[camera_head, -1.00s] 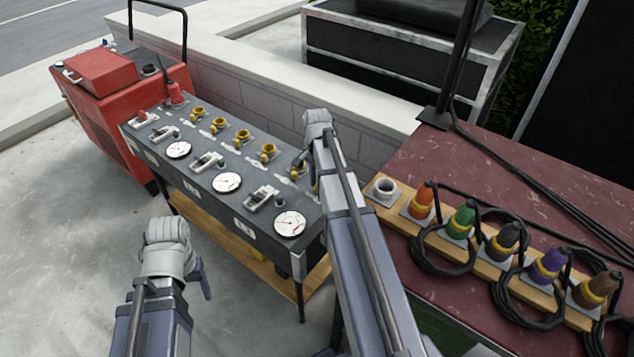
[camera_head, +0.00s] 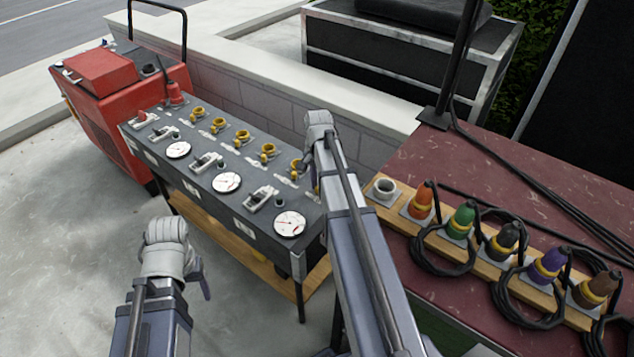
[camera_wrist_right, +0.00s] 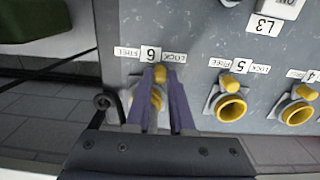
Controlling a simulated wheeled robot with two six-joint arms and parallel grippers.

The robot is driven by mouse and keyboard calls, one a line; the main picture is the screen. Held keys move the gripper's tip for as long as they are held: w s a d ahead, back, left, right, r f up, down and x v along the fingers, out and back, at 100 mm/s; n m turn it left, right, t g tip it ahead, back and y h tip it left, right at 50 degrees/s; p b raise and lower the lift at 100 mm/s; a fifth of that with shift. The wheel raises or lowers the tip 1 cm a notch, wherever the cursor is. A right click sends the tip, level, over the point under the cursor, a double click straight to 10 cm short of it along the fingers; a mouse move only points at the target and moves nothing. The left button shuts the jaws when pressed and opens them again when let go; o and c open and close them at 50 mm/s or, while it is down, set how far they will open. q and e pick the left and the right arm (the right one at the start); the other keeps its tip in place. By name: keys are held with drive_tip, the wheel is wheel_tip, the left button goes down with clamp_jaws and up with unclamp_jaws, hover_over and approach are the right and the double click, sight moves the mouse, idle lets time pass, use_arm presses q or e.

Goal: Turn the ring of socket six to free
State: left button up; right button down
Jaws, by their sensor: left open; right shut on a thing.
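Socket six is a yellow ring fitting (camera_wrist_right: 157,98) on the grey panel, seen in the right wrist view under its "6" label, with FREE printed to the left and LOCK to the right. In the head view my right arm hides socket six. My left gripper (camera_head: 203,280) hangs open and empty over the ground, in front of the panel table.
Socket five (camera_wrist_right: 230,107) sits beside it with its own tab. The panel (camera_head: 225,165) also carries gauges and switches. A red generator (camera_head: 110,90) stands at the far left. A maroon table (camera_head: 480,180) with coloured plugs (camera_head: 465,220) in a wooden strip is at right.

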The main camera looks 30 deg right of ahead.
drive_tip(key=s+n, duration=0.1)
drive_tip(key=n, duration=0.1)
drive_tip(key=s+n, duration=0.1)
drive_tip(key=n, duration=0.1)
drive_tip(key=shift+d, duration=0.3)
drive_tip(key=shift+s+d+n, duration=0.25)
drive_tip(key=shift+s+n, duration=0.1)
drive_tip(key=shift+n, duration=0.7)
drive_tip(key=shift+s+d+n, duration=0.25)
drive_tip(key=shift+s+n, duration=0.05)
drive_tip(key=shift+n, duration=0.75)
drive_tip(key=c, duration=0.8)
unclamp_jaws()
drive_tip(key=shift+r, duration=0.15)
wheel_tip(320, 180, up, 8)
drive_tip(key=p, duration=0.8)
drive_tip(key=shift+f, duration=0.2)
